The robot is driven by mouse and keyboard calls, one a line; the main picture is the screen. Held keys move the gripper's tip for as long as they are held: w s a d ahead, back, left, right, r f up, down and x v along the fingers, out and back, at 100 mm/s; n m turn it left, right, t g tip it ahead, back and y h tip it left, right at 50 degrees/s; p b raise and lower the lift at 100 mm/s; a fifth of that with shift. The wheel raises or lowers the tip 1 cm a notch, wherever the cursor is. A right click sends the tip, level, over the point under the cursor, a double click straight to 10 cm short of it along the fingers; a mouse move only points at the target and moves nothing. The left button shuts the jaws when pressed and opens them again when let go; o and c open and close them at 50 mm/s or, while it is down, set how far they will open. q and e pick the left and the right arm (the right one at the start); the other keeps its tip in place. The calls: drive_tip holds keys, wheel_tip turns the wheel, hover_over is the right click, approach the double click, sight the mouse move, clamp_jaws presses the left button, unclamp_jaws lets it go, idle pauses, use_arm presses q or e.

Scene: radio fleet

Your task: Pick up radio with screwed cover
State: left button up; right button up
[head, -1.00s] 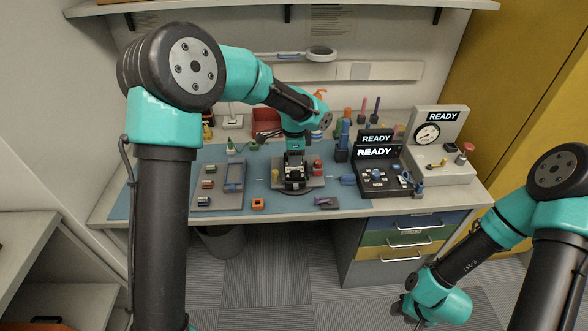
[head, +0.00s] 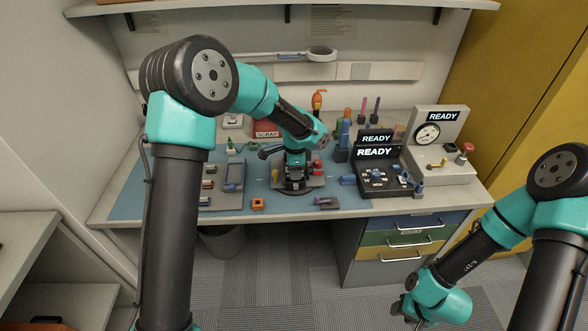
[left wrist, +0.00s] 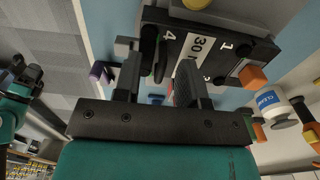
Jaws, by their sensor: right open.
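My left gripper (head: 294,181) is low over the grey stand (head: 318,182) on the blue mat and hides most of what is there. In the left wrist view its two fingers (left wrist: 158,88) are apart, with a gap between them. Just beyond them is a dark block (left wrist: 190,24) with a white strip marked 30 and digits near its corners. I cannot tell whether this is the radio or its holder, or whether the fingers touch it. No cover screws can be made out. My right gripper (head: 408,309) is open, low at the right, away from the bench.
A grey tray (head: 230,201) with small parts lies left of the stand. An orange block (head: 257,204) is near the front edge. A red scrap bin (head: 265,130) stands behind. Dark READY panels (head: 376,177) and a gauge station (head: 428,155) stand to the right.

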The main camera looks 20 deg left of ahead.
idle(0.4)
use_arm(q)
clamp_jaws()
idle(0.4)
